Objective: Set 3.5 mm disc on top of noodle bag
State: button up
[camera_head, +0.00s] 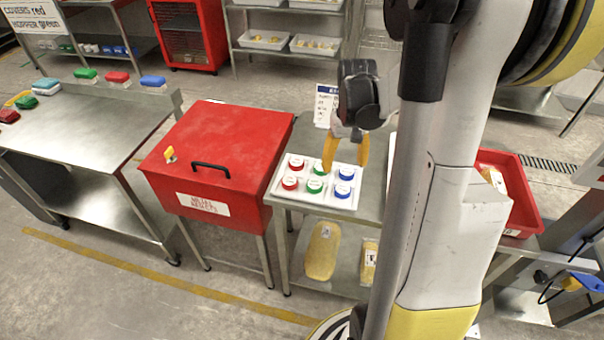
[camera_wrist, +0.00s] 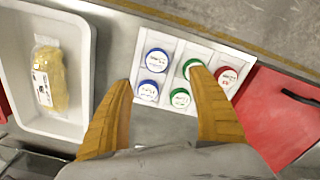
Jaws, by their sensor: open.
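A white rack (camera_head: 318,200) holds red, green and blue round discs in two rows. In the wrist view two blue discs (camera_wrist: 157,60), two green discs (camera_wrist: 181,98) and a red disc (camera_wrist: 228,76) show; one finger partly covers the rack. Their labels are too small to read, so I cannot tell which is 3.5 mm. A noodle bag (camera_wrist: 50,78) lies in a white tray (camera_wrist: 84,70), left of the rack in the wrist view. My gripper (camera_head: 345,160) is open and empty above the rack; its fingers also show in the wrist view (camera_wrist: 160,80).
A red lidded box (camera_head: 220,145) with a black handle stands left of the rack. More yellow bags (camera_head: 322,250) lie on the shelf below. A red bin (camera_head: 520,205) is at the right. A steel table (camera_head: 85,130) is at the far left. My arm hides part of the bench.

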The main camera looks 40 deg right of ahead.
jog(key=b, duration=0.2)
send_over(343, 188)
notch_tip(343, 188, down, 4)
jog(key=shift+d+f, duration=0.1)
jog(key=shift+f, duration=0.15)
notch_tip(343, 188, down, 6)
jog(key=b, duration=0.2)
jog(key=shift+r+b, duration=0.15)
jog(key=shift+b, duration=0.2)
jog(key=shift+r, duration=0.1)
jog(key=shift+c, duration=0.6)
jog(key=c, duration=1.2)
jog(key=shift+c, duration=0.4)
jog(key=shift+r, duration=0.1)
